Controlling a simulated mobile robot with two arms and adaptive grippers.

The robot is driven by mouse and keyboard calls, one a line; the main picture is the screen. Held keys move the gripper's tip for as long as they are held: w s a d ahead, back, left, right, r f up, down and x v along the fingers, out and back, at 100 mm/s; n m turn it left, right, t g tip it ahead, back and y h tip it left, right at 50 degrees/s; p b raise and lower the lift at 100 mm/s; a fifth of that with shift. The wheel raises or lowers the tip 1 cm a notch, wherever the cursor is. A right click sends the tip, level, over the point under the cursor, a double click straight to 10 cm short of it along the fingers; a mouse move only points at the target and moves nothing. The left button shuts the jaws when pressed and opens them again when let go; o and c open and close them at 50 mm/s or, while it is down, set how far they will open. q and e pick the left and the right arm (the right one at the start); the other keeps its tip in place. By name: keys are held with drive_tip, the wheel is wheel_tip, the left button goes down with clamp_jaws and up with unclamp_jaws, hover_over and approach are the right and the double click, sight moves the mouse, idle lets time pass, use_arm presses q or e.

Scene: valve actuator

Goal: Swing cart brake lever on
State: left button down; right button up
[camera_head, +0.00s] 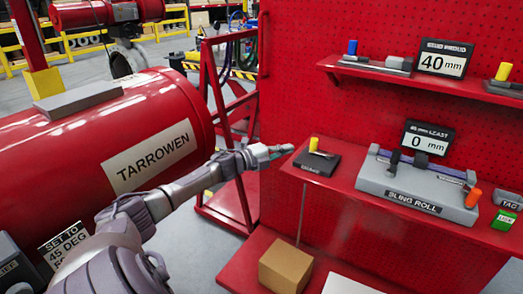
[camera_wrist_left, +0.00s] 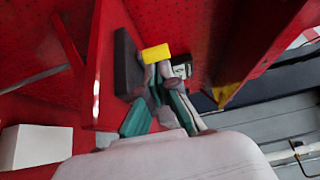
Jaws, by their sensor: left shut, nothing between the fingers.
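A small lever with a yellow knob (camera_head: 314,144) sits on a dark base (camera_head: 318,162) at the left end of the lower red shelf. The base's label is too small to read, so I cannot tell for certain that this is the cart brake lever. My left gripper (camera_head: 285,149) is shut and empty, just left of this base. In the left wrist view, its fingertips (camera_wrist_left: 160,72) are close to the yellow knob (camera_wrist_left: 156,54), which overlaps them. The dark base (camera_wrist_left: 127,62) is beside them. I cannot tell whether they touch. My right gripper is not in view.
A grey SLING ROLL unit (camera_head: 412,192) with an orange-tipped lever (camera_head: 473,197) stands right of the dark base. A "0 mm" display (camera_head: 427,140) is behind it. A large red TARROWEN cylinder (camera_head: 110,130) fills the left. A cardboard box (camera_head: 286,265) sits below.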

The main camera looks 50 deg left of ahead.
use_arm(q)
drive_tip(key=s+a+b, duration=0.1)
drive_tip(key=s+a, duration=0.3)
drive_tip(key=shift+s+a+f, duration=0.2)
drive_tip(key=shift+s+a, duration=0.15)
drive_tip(key=shift+s, duration=0.05)
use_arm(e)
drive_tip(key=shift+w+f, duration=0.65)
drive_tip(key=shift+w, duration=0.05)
use_arm(q)
drive_tip(key=shift+f, duration=0.15)
